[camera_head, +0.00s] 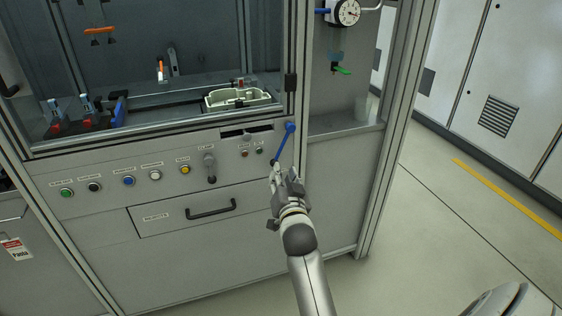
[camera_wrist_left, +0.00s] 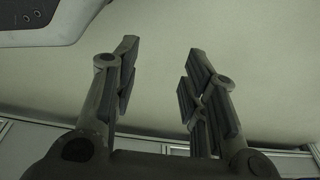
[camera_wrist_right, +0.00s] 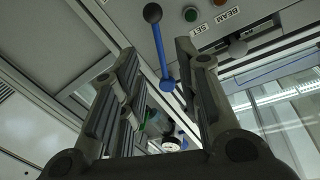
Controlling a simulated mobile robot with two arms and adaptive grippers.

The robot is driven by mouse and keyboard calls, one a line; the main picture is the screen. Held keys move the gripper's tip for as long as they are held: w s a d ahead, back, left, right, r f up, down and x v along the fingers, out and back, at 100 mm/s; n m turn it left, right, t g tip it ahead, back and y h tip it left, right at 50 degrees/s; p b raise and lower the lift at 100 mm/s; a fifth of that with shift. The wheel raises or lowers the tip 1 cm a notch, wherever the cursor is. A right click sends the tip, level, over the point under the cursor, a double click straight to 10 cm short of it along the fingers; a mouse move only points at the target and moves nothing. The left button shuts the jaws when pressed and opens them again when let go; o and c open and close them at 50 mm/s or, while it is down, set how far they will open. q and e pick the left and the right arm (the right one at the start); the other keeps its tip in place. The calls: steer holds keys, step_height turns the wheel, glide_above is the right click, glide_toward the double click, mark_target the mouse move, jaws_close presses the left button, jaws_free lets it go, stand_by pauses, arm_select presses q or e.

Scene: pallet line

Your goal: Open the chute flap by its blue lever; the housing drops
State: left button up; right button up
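The blue lever (camera_head: 283,144) is on the front panel of the cabinet, at the right end of the controls. It slants down from a blue pivot to a dark end. In the right wrist view the lever (camera_wrist_right: 160,50), with its black knob, shows between the fingers. My right gripper (camera_head: 276,172) is open at the lever's lower end; I cannot tell whether it touches. My left gripper (camera_wrist_left: 160,75) is open and empty. A pale housing-like part (camera_head: 237,97) lies inside the cabinet behind the panel. I cannot make out the flap clearly.
Several buttons and a grey knob (camera_head: 210,167) line the panel left of the lever. A drawer handle (camera_head: 211,210) sticks out below. A frame post (camera_head: 380,150) and a dial gauge (camera_head: 347,12) are to the right. The floor (camera_head: 420,230) at right is clear.

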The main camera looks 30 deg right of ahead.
mark_target(281, 150)
steer(key=x, duration=0.6)
steer(key=d+r+b+x, duration=0.1)
steer(key=x, duration=0.2)
steer(key=shift+r, duration=0.1)
arm_select(q)
steer(key=shift+w+d+r, duration=0.15)
steer(key=shift+w+r, duration=0.5)
steer(key=shift+r, duration=0.25)
steer(key=shift+w+d+r, duration=0.1)
steer(key=shift+w+r, duration=0.55)
steer(key=shift+r, duration=0.25)
arm_select(e)
steer(key=shift+x, duration=0.8)
steer(key=shift+s, duration=0.1)
jaws_close()
